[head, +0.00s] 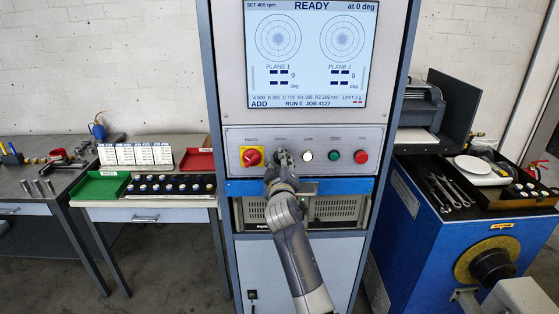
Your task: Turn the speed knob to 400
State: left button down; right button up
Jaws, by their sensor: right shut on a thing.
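The balancing cabinet stands in the middle, with its control panel (322,137) below the screen (309,52). The screen reads "SET 400 rpm", "READY" and "at 0 deg". My right gripper (282,161) is at the panel and shut on the speed knob, which lies between the red and yellow main switch (251,156) and the white button (307,155). The gripper hides most of the knob, so its pointer cannot be read. My left gripper is not in view.
The green button (334,156) and red button (361,157) sit right of the knob. A left bench holds a green tray (100,186), a red tray (197,160) and a black weight rack (170,193). A blue machine (415,240) with wrenches (447,190) stands right.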

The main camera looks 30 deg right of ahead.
jog(key=shift+d+r, duration=0.1)
jog(key=shift+d, duration=0.05)
dwell(0.4)
jog(key=o, duration=1)
jog(key=shift+c, duration=0.2)
jog(key=shift+o, duration=0.4)
jog(key=shift+w+d+f, duration=0.2)
jog(key=shift+f, duration=0.05)
jog(key=v, duration=1.2)
